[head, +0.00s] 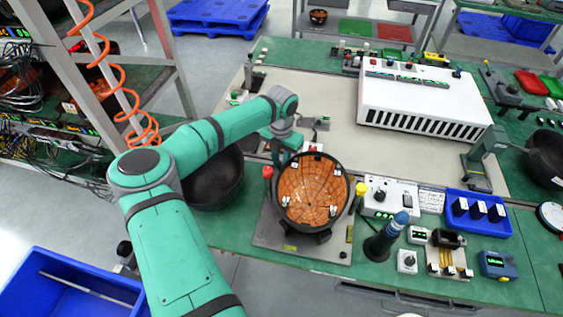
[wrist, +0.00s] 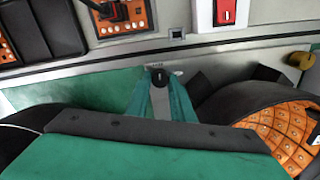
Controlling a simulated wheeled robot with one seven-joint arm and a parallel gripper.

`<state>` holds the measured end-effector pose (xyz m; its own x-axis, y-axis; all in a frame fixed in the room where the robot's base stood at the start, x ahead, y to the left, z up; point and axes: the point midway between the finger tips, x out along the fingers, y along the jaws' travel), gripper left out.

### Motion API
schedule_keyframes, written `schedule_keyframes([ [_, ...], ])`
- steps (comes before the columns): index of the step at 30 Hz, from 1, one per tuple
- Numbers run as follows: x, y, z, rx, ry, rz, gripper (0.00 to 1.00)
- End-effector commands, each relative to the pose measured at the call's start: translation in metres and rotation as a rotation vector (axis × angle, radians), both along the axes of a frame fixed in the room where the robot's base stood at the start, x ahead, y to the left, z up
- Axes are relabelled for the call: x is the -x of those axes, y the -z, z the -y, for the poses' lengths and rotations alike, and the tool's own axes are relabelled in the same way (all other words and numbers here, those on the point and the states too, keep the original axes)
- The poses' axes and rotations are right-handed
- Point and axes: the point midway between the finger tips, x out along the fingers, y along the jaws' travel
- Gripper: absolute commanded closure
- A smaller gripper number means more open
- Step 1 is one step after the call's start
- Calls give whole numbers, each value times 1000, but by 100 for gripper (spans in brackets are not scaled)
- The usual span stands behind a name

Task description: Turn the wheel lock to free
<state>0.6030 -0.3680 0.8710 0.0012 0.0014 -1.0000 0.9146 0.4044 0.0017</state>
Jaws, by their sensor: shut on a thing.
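My gripper (wrist: 160,78) points down at the far left side of the round black holder in the head view (head: 283,152). In the wrist view its two green fingers are closed on a small dark knob (wrist: 159,76), which I take for the wheel lock. The fingers and arm hide most of it, so I cannot tell which way it is turned. The round black holder (head: 316,232) has an orange, panelled inside (head: 311,190). It also shows at the right of the wrist view (wrist: 292,134), beside the fingers.
A red knob (head: 267,172) and a yellow knob (head: 360,188) flank the holder. A large black bowl (head: 213,182) stands close at left, partly behind my arm. A white box (head: 425,98) stands behind, and a blue tray (head: 478,213) at right. The grey mat behind the holder has free room.

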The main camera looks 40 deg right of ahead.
Motion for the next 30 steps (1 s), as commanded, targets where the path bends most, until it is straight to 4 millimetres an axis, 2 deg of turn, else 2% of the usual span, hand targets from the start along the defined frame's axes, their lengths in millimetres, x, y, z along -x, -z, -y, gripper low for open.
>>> schedule_keyframes([
  [5, -2, -1, 0, 1, -1, 4, 100],
  [6, -2, -1, 0, 1, -1, 4, 72],
  [8, -2, -1, 0, 1, -1, 4, 60],
  [16, 0, 0, 0, 1, 2, 0, 60],
  [20, 0, -7, 1, 2, 2, 1, 60],
  [23, -1, -20, 1, 2, 3, 3, 60],
  [30, -1, -65, 0, 2, 2, 3, 60],
])
